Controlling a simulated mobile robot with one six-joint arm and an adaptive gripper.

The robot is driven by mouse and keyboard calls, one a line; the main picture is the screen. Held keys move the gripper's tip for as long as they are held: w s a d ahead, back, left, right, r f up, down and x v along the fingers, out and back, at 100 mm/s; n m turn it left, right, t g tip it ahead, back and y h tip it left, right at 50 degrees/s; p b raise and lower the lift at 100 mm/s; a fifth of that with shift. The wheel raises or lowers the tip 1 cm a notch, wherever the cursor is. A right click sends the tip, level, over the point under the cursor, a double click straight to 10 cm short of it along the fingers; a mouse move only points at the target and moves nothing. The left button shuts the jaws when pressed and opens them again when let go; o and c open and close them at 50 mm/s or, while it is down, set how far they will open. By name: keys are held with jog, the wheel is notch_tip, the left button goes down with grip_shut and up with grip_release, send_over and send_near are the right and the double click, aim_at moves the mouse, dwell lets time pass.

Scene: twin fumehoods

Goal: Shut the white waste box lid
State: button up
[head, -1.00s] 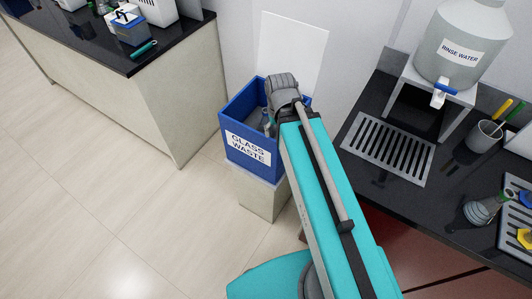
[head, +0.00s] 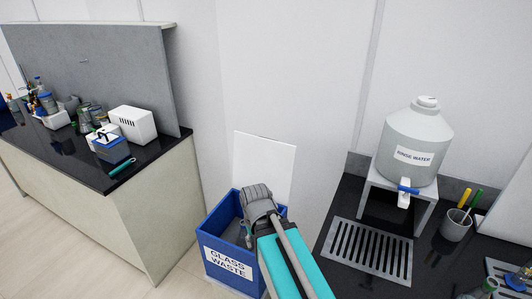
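The blue waste box (head: 216,237) stands at the lower middle, with a "GLASS WASTE" label on its front. Its white lid (head: 264,165) stands open and upright along the back edge, against the wall. My arm reaches over the right part of the box, and its grey wrist (head: 260,203) is above the opening, in front of the lid's lower edge. My gripper's fingers are hidden or too small to make out, so I cannot tell whether they are open. The wrist and arm hide part of the box's inside and its right side.
A black counter on the right holds a rinse water jug (head: 415,145) on a stand, a drain grate (head: 370,252) and a pen cup (head: 456,224). On the left, a bench (head: 150,215) carries a blue-and-white box (head: 112,148) and several bottles. Open wall surrounds the lid.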

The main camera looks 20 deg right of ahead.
notch_tip(320, 180, up, 8)
jog(key=p, duration=0.7)
jog(key=shift+r, duration=0.2)
jog(key=shift+f, duration=0.1)
